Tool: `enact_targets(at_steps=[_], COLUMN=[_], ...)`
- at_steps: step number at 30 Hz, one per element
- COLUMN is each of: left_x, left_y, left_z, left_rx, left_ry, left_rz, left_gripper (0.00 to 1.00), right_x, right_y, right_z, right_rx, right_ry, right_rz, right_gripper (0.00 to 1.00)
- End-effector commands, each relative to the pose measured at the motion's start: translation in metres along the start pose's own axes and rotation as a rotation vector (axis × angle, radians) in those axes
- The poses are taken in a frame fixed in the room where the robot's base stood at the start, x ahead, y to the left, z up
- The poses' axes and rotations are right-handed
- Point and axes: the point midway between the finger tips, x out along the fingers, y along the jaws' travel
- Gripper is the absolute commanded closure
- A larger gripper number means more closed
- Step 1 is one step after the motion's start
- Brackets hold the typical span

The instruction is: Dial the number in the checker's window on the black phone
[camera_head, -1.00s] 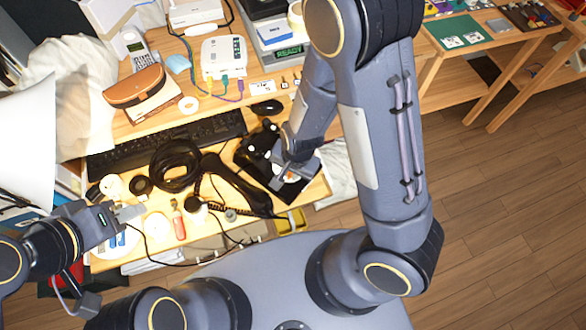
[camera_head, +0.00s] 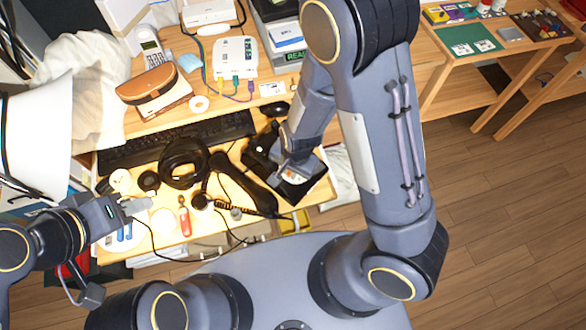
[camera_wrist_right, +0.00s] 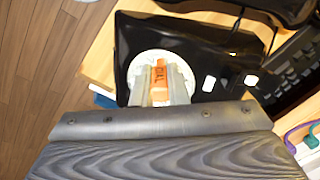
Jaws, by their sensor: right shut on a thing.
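The black phone (camera_wrist_right: 125,45) sits at the front right of the desk; in the head view only part of its body (camera_head: 312,184) shows around my right gripper (camera_head: 292,168). In the right wrist view its round pale dial (camera_wrist_right: 143,62) lies partly under the fingers. My right gripper (camera_wrist_right: 162,85) is shut on an orange piece (camera_wrist_right: 160,78) over the dial. A black handset (camera_head: 245,185) lies left of the phone. The checker's lit green window (camera_head: 294,56) is partly covered by my right arm. My left gripper (camera_head: 136,208) hangs over the desk's front left; its jaw gap is unclear.
A white router (camera_head: 235,58) and a brown case (camera_head: 146,84) stand behind. Open floor lies at right.

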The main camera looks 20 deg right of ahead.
Motion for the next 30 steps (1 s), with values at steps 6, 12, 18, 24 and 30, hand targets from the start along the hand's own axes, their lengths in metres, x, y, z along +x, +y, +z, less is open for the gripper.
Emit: enact_targets(at_steps=[6,12,18,24,30], left_x=[-0.002,-0.002,-0.007,-0.008,-0.008], left_y=[0.001,0.001,0.003,0.004,0.004], left_z=[-0.001,-0.001,-0.004,-0.004,-0.004], left_rx=[0.0,0.0,0.0,0.0,0.0], left_ry=[0.0,0.0,0.0,0.0,0.0], left_rz=[0.0,0.0,0.0,0.0,0.0], left_gripper=[0.64,0.64,0.64,0.64,0.64], right_x=[-0.001,-0.002,-0.005,-0.005,-0.005], right_y=[-0.004,-0.004,-0.011,-0.015,-0.015], right_z=[0.0,0.0,-0.004,-0.005,-0.005], right_rx=[0.0,0.0,0.0,0.0,0.0], right_ry=[-0.001,0.0,0.0,0.0,0.0], right_rz=[0.0,0.0,-0.001,0.0,0.0], right_gripper=[1.0,1.0,1.0,1.0,1.0])
